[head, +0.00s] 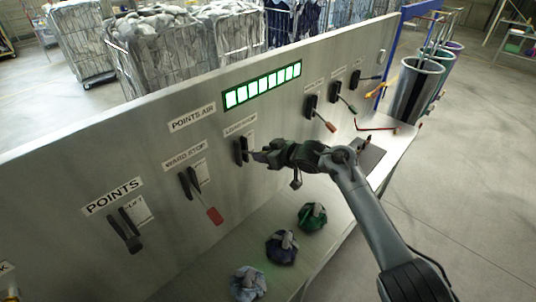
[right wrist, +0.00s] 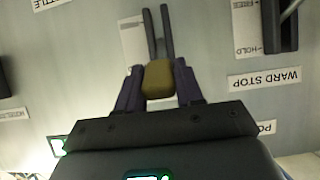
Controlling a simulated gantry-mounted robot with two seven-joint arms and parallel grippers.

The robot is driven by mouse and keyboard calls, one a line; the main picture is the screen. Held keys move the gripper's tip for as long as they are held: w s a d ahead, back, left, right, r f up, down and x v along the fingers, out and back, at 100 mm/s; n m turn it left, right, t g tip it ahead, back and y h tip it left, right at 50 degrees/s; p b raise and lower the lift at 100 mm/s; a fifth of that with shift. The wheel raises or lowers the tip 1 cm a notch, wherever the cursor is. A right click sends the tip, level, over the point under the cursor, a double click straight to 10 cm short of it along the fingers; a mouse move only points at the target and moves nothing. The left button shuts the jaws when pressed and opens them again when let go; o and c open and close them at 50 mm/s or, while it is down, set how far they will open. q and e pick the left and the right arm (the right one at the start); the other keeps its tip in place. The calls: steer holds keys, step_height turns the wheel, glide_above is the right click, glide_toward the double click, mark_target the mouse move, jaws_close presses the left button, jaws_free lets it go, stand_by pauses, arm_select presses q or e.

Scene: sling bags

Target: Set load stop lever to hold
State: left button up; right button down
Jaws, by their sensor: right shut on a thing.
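A grey panel (head: 75,160) carries a row of levers with labels. The lever mount (head: 241,151) under a small label that starts with "LO" (head: 240,124) is at the panel's middle; I cannot read the label fully. My right gripper (head: 262,155) is at this lever. In the right wrist view, its two purple fingers are shut on a yellow-brown lever handle (right wrist: 157,80), with two dark rods beyond it. The gripper hides most of the lever in the head view, and I cannot tell its setting. My left gripper is not in view.
The ward stop lever (head: 213,213), red-tipped, hangs left of my gripper, with the points lever (head: 125,236) further left. More levers (head: 318,115) are to the right. Bundles in green (head: 312,216), dark blue (head: 282,246) and light blue (head: 248,283) lie on the ledge below.

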steer(key=shift+r, duration=0.15)
steer(key=c, duration=0.8)
jaws_free()
steer(key=shift+s, duration=0.1)
steer(key=b+v, duration=0.2)
steer(key=v, duration=0.8)
steer(key=shift+s+d+r, duration=0.15)
steer(key=shift+d, duration=0.05)
